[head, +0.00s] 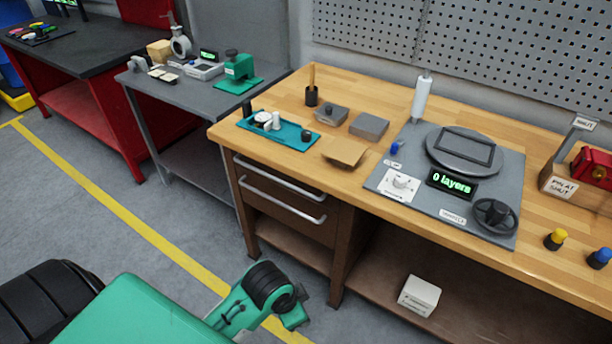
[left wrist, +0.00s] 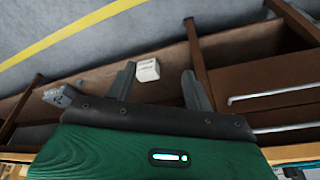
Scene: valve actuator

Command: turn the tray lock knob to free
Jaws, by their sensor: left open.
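A light knob (head: 401,182) sits on a white plate at the front left of the grey machine panel (head: 420,150) on the wooden workbench. It looks like the tray lock knob, but its label and pointer setting are too small to read. My left gripper (head: 302,300) is low in front of the bench, left of and well below the panel, touching nothing. In the left wrist view, its two fingers (left wrist: 158,72) are apart and empty, with the bench's lower shelf beyond them. The knob does not show in that view. My right gripper is not in view.
A teal tray (head: 277,131) lies at left. A white box (head: 419,296) stands on the lower shelf. Drawer handles (head: 285,207) protrude.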

